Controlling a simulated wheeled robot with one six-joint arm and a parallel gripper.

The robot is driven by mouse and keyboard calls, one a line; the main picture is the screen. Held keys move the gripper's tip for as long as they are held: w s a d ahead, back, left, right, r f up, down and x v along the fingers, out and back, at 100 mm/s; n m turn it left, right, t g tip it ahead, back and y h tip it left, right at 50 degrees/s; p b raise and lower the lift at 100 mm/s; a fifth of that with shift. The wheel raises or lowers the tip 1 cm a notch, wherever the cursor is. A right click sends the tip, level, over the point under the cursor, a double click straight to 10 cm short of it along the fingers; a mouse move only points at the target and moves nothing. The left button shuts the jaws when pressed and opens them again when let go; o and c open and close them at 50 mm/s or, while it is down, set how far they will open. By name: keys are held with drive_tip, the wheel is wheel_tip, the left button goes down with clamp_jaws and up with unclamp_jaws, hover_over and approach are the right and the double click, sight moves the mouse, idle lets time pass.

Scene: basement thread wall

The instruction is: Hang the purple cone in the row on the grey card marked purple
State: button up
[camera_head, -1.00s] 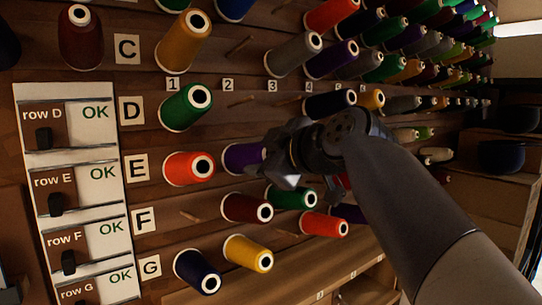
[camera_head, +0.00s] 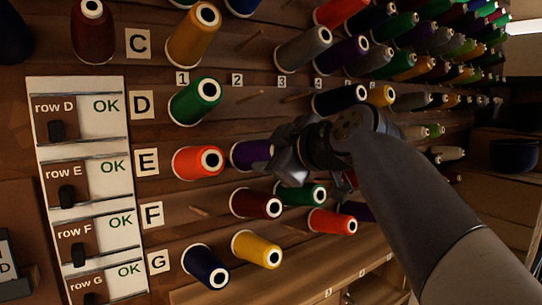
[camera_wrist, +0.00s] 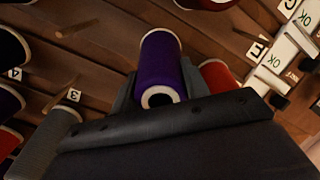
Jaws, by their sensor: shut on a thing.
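A purple cone (camera_head: 250,154) is in row E, right of the orange-red cone (camera_head: 199,162). My gripper (camera_head: 284,153) is shut on it from the front and covers its right side. In the wrist view the purple cone (camera_wrist: 160,68) sits between my two fingers (camera_wrist: 160,88), its holed white end toward me and its wide pale rim toward the wall. I cannot tell whether a peg is inside it. No grey card marked purple can be made out.
Cones on pegs crowd close around, including a dark red cone (camera_head: 255,203) below and a green cone (camera_head: 196,101) above left. Bare pegs show at row D (camera_head: 248,97) and row F (camera_head: 199,210). White row cards marked OK (camera_head: 102,117) stand at left.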

drive_tip(key=shift+f, duration=0.1)
drive_tip(key=o, duration=1.2)
drive_tip(key=b+v, duration=0.2)
drive_tip(key=v, duration=0.9)
drive_tip(key=shift+w+b, duration=0.1)
drive_tip(key=shift+b, duration=0.2)
